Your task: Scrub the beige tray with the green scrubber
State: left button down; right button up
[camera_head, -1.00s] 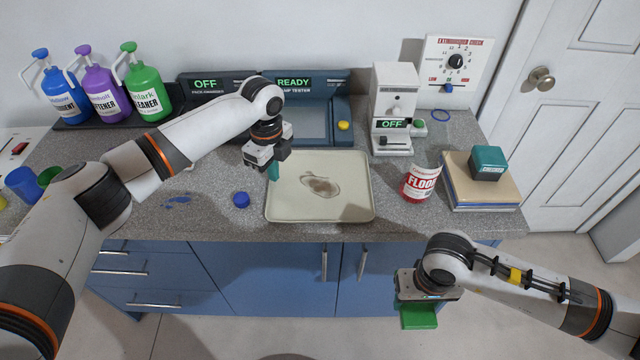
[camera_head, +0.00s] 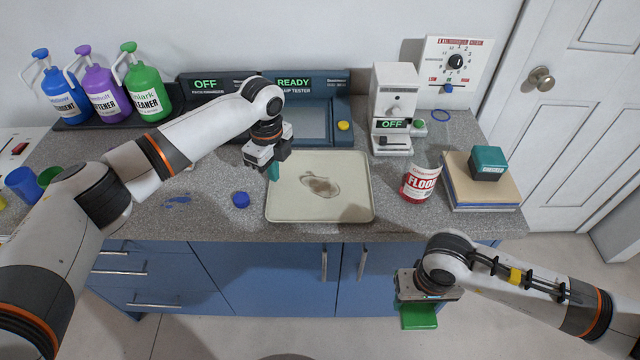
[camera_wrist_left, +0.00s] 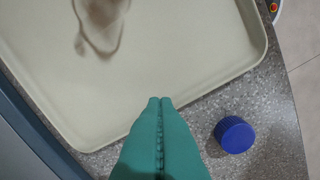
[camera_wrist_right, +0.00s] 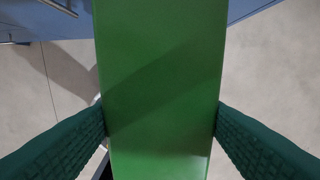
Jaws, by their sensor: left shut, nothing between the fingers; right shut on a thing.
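The beige tray (camera_head: 345,210) lies flat on the grey counter with a brown smeared stain (camera_head: 320,186) near its middle. The tray (camera_wrist_left: 200,60) and part of the stain (camera_wrist_left: 100,30) also show in the left wrist view. My left gripper (camera_head: 273,172) is shut and empty, at the tray's left edge; its teal fingers (camera_wrist_left: 160,103) meet in the left wrist view. My right gripper (camera_head: 420,302) is shut on the green scrubber (camera_head: 419,318), in front of the counter and below its top. The scrubber (camera_wrist_right: 160,90) sits between both fingers in the right wrist view.
A blue cap (camera_head: 241,199) lies left of the tray. A red-labelled container (camera_head: 420,183) and stacked books (camera_head: 485,190) with a teal box (camera_head: 488,163) stand to the right. A white dispenser (camera_head: 394,90) and a blue-grey tester (camera_head: 305,115) stand behind.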

pick_arm(q)
jog(key=shift+f, duration=0.65)
pick_arm(e)
jog(key=shift+f, duration=0.25)
pick_arm(q)
jog(key=shift+r, duration=0.1)
pick_arm(e)
jog(key=shift+r, duration=0.1)
pick_arm(q)
notch_tip(320, 180, up, 6)
jog(key=p, duration=0.6)
pick_arm(e)
notch_tip(320, 180, up, 7)
jog(key=shift+f, duration=0.1)
jog(key=shift+f, duration=0.1)
